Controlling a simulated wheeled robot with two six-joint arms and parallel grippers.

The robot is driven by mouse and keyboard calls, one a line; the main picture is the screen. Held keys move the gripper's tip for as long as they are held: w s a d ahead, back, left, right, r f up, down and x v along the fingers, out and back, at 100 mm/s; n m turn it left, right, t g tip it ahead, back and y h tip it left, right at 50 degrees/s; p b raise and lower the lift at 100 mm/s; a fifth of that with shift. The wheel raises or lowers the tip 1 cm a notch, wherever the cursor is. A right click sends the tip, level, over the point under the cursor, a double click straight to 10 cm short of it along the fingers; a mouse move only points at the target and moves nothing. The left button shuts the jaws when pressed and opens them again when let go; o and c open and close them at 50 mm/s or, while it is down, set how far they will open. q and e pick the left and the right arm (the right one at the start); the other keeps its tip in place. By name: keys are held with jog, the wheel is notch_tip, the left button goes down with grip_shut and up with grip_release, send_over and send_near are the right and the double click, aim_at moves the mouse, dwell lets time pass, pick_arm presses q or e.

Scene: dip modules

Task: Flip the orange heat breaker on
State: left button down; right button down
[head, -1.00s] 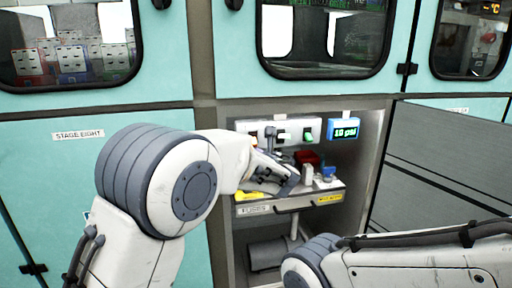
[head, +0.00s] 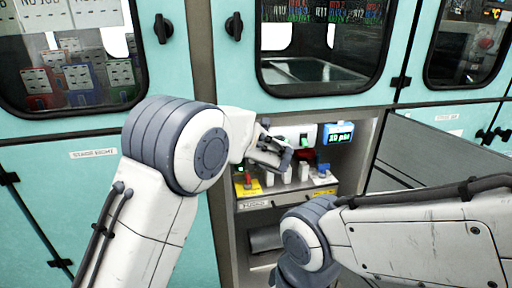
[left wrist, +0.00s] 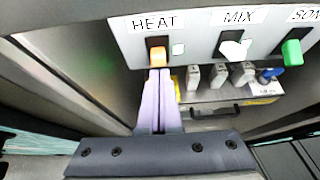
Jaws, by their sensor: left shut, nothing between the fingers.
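The orange heat breaker (left wrist: 158,56) sits in a black slot under the HEAT label in the left wrist view. In the head view my left gripper (head: 284,158) is in front of the panel and hides the heat breaker. My right forearm shows, but its gripper does not.
The white breaker (left wrist: 236,48) under MIX and a green breaker (left wrist: 292,52) sit to the right on the same panel. Below stand several grey-white blocks (left wrist: 217,74) and a blue item (left wrist: 270,74) on a shelf. A lit display (head: 339,133) is at the right. The cabinet walls are close.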

pick_arm(q)
jog(key=shift+r+p, duration=0.7)
jog(key=shift+r, duration=0.1)
jog(key=shift+w+r, duration=0.1)
notch_tip(320, 180, down, 4)
jog(key=s+f+b, duration=0.1)
jog(key=s+b, duration=0.1)
jog(key=b, duration=0.2)
jog(key=s+d+r+p, duration=0.1)
jog(key=s+d+r, duration=0.1)
jog(key=s+r, duration=0.5)
jog(key=shift+r, duration=0.25)
